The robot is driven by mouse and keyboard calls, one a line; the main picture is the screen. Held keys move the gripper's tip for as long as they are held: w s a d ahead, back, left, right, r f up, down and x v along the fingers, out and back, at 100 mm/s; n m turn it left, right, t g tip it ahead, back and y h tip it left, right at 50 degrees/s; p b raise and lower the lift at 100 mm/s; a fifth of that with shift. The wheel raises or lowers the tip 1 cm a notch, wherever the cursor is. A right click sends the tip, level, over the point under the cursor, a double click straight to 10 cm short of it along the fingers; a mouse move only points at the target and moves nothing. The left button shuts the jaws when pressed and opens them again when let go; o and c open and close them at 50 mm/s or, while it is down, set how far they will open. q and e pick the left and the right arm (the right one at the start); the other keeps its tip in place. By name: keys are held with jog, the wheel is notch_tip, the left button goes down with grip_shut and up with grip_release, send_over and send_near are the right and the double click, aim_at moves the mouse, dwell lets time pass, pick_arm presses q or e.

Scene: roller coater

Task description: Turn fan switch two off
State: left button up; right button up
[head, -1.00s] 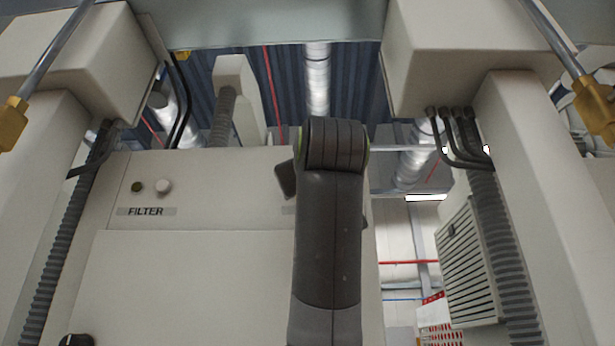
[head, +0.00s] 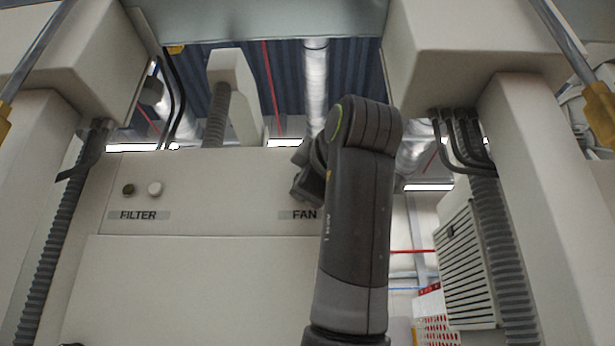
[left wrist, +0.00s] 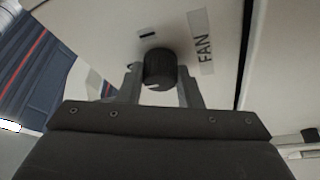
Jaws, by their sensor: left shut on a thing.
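The fan switch is a round black knob (left wrist: 160,68) on the pale panel, beside the FAN label (left wrist: 204,45) in the left wrist view. A small dark mark (left wrist: 148,35) is on the panel near it. My left gripper (left wrist: 158,72) has one grey finger on each side of the knob and is shut on it. A light notch shows at the knob's near rim. In the head view the FAN label (head: 303,215) is partly covered by my left arm, and the knob is hidden. My right gripper is in neither current view.
The FILTER label (head: 138,215) with a dark green button (head: 128,190) and a white button (head: 155,188) is on the panel's left. Pale machine columns with ribbed hoses (head: 497,240) stand on both sides. Another dark knob (left wrist: 311,136) shows at the wrist view's right edge.

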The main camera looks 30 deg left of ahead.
dwell(0.5)
pick_arm(q)
jog(key=o, duration=1)
jog(key=shift+d, duration=0.1)
jog(key=b+v, duration=0.6)
jog(key=v, duration=1.1)
jog(key=shift+s+d+r, duration=0.1)
jog(key=shift+d+r, duration=0.05)
